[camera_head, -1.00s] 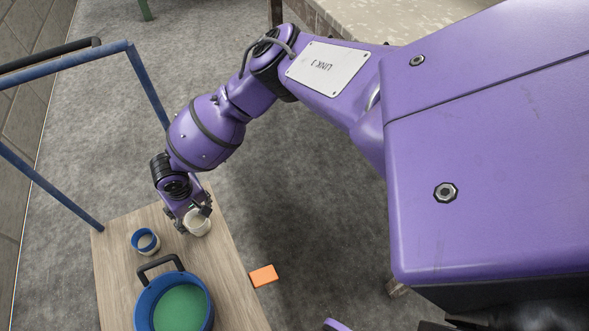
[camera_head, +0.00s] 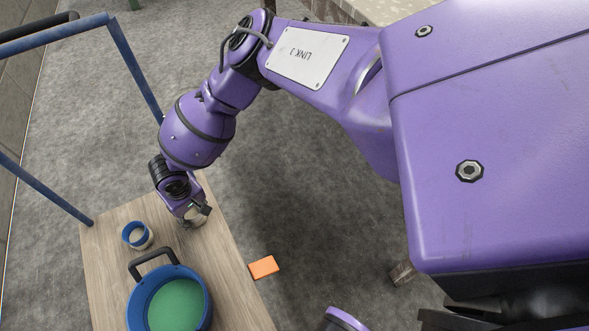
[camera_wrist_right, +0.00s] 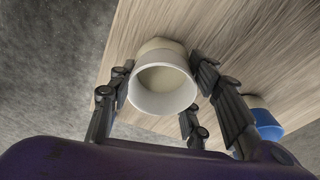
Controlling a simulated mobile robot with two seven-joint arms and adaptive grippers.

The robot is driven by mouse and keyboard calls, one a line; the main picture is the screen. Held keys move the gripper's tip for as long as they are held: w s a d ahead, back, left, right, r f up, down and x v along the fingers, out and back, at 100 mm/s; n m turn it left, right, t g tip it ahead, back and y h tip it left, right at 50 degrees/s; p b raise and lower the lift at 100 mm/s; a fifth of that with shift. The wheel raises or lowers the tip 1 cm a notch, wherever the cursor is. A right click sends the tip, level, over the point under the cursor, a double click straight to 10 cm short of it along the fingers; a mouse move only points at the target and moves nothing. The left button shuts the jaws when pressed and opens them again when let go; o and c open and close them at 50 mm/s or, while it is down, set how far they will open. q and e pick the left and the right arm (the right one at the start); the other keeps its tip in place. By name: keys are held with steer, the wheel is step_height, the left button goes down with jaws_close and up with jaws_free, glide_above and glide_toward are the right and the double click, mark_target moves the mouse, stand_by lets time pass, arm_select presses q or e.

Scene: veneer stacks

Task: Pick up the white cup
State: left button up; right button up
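The white cup (camera_wrist_right: 162,90) sits on the wooden board and shows its open mouth in the right wrist view. In the head view the cup (camera_head: 196,219) is mostly hidden under my right gripper (camera_head: 193,213). In the right wrist view the fingers of my right gripper (camera_wrist_right: 162,72) are spread on both sides of the cup, very close to its wall. Firm contact cannot be made out, and the gripper looks open around it. My left gripper is not in view.
A blue-rimmed cup (camera_head: 138,236) stands to the left of my right gripper on the wooden board (camera_head: 105,255). A blue pan with a green inside (camera_head: 176,307) and dark handle is nearer. An orange block (camera_head: 264,267) lies to the right. A blue rail (camera_head: 135,68) stands at the left.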

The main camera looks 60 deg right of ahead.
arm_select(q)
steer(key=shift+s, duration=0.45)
arm_select(e)
steer(key=shift+c, duration=0.7)
